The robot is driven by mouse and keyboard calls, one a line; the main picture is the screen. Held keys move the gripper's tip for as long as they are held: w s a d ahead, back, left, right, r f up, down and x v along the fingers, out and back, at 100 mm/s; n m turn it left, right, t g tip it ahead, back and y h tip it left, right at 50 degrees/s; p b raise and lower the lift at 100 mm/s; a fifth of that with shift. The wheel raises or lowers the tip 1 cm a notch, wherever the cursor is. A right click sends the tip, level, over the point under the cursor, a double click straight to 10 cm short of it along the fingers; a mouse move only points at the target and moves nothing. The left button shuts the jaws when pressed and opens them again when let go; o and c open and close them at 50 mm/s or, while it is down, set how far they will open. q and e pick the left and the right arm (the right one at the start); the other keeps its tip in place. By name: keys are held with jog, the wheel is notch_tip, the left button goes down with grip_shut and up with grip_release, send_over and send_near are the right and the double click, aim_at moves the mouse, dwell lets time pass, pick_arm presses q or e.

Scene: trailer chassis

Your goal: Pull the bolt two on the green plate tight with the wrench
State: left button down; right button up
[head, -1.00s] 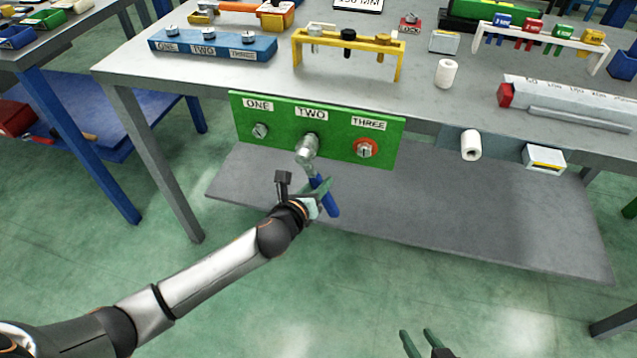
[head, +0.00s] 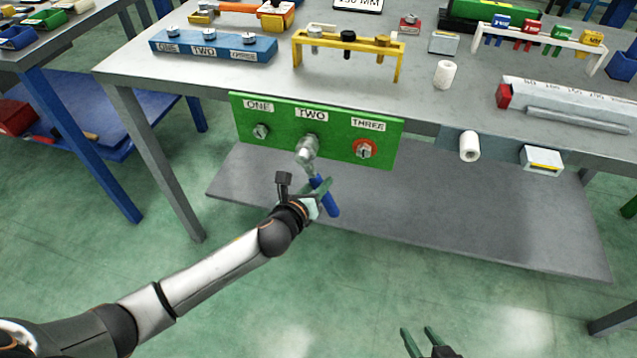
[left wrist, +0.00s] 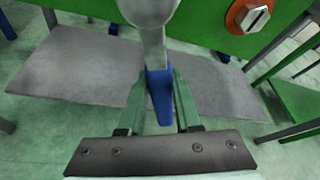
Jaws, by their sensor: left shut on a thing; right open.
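The green plate (head: 345,128) hangs on the front edge of the table, with labels ONE, TWO and THREE. Bolt one (head: 261,131) is at its left, and bolt three (head: 364,149) on a red ring is at its right. Bolt two, under the TWO label, is hidden behind the wrench's head. The wrench (head: 307,152) has a grey head at bolt two and a blue handle slanting down and right. My left gripper (head: 322,193) is shut on the blue handle, which also shows in the left wrist view (left wrist: 158,95). My right gripper (head: 420,340) is open and empty at the bottom.
A blue block (head: 213,46) with bolts and a yellow rack (head: 348,42) stand on the grey table. White rolls (head: 445,74) and a long grey box with a red end (head: 565,100) lie to the right. A grey lower shelf (head: 440,220) lies below the plate.

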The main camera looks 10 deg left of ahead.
pick_arm(q)
jog(key=shift+w+r, duration=0.1)
jog(key=shift+w, duration=0.7)
dwell(0.6)
dwell(0.4)
jog(key=c, duration=1.2)
grip_release()
grip_shut()
